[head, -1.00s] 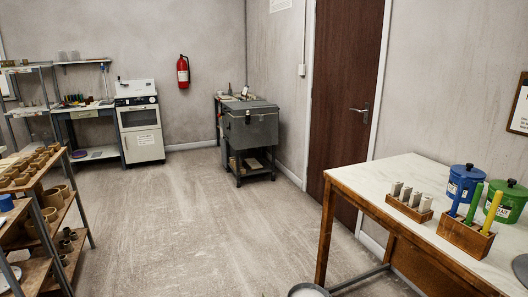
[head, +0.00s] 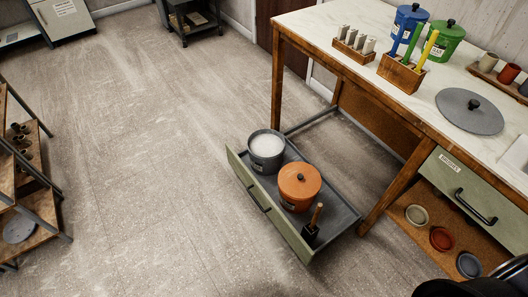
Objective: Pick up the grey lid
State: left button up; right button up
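The grey lid (head: 469,111) is a round flat disc with a dark knob. It lies knob up on the white worktop of the wooden table (head: 340,17), at the right of the head view. A grey pot (head: 266,152) without a lid, with white contents, stands in the open low drawer (head: 340,217) below. Neither of my grippers can be made out in the head view. A dark rounded shape at the bottom right corner may be part of my own arm.
Left of the lid stand blue (head: 410,24) and green (head: 445,42) lidded pots and a wooden block (head: 401,72) with coloured sticks. A cup tray (head: 498,79) is behind it. The open drawer, with an orange pot (head: 299,187), juts into otherwise clear floor.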

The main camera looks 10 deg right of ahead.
aim_at(468, 110)
jog(key=z, duration=1.75)
jog(key=u, duration=1.35)
jog(key=l, duration=0.65)
jog(key=i+l, duration=0.1)
jog(key=l, duration=0.6)
jog(key=z, duration=0.05)
